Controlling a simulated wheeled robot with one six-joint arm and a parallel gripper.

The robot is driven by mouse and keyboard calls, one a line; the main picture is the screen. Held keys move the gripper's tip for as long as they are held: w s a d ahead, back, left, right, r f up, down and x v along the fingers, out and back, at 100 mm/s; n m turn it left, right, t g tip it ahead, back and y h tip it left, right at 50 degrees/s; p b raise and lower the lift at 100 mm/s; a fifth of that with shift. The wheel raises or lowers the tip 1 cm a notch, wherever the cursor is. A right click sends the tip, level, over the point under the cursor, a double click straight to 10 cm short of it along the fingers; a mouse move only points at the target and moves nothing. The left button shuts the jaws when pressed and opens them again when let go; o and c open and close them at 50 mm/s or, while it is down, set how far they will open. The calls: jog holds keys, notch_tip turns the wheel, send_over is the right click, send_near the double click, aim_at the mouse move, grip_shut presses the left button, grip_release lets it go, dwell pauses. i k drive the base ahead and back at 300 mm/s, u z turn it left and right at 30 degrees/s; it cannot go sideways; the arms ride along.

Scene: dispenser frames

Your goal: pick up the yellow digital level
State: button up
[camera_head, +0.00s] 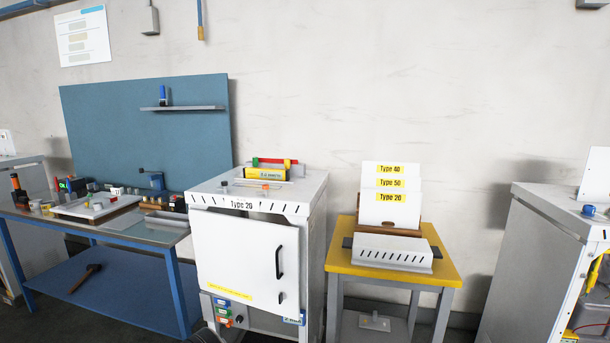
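A yellow bar-shaped body with dark lettering, which looks like the yellow digital level (266,174), is on top of the white cabinet marked Type 20 (245,262), towards the back. Its small details are too small to read. A red, yellow and green bar (274,162) shows just behind and above it. My gripper is not in view.
Small items, one orange (265,187), lie on the cabinet top in front. A blue workbench (105,277) with trays and tools stands left. A yellow-topped table (440,262) with white Type signs (390,208) stands right. Another white cabinet (530,262) is far right.

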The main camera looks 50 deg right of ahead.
aim_at(250, 173)
jog(key=z, duration=1.4)
jog(key=i, duration=0.2)
jog(key=z, duration=0.1)
